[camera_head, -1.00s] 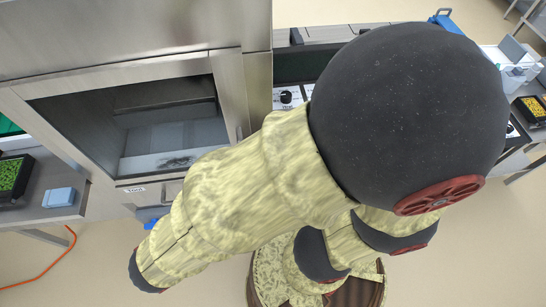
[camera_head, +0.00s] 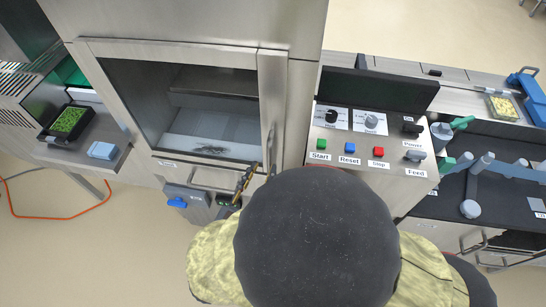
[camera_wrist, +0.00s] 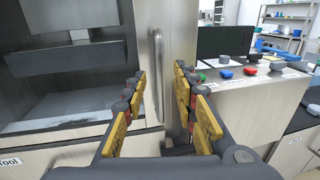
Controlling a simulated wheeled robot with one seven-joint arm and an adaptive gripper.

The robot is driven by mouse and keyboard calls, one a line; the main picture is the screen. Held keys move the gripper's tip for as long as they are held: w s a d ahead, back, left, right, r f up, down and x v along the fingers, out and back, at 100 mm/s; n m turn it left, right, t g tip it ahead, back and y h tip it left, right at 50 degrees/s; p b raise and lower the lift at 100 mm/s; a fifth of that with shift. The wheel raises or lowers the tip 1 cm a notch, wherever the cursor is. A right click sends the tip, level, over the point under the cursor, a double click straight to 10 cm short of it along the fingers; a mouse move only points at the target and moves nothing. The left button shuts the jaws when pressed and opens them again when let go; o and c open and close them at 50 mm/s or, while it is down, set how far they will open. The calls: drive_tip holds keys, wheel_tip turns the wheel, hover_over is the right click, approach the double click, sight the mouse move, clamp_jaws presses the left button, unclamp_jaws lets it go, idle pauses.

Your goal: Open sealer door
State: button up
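The sealer door (camera_head: 272,85), a steel frame around a large window, appears shut on the front of the steel sealer. Its vertical bar handle (camera_head: 270,150) is on the door's right side, low down. In the wrist view the handle (camera_wrist: 158,75) stands upright beyond and between my finger tips. My gripper (camera_wrist: 160,88) is open, with its yellow-padded fingers apart on the left and right and nothing held. In the head view my gripper (camera_head: 247,178) shows only partly beside the handle's lower end; my arm hides the rest. Contact with the handle is not visible.
A control panel (camera_head: 365,155) with green, blue and red buttons and knobs stands right of the door. A grey box with a blue knob (camera_head: 178,203) is below the door. A tray of green pieces (camera_head: 68,120) sits at the left.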

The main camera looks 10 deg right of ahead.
drive_tip(key=shift+b+x, duration=0.65)
drive_tip(key=shift+x, duration=2.3)
drive_tip(key=shift+c, duration=0.4)
clamp_jaws()
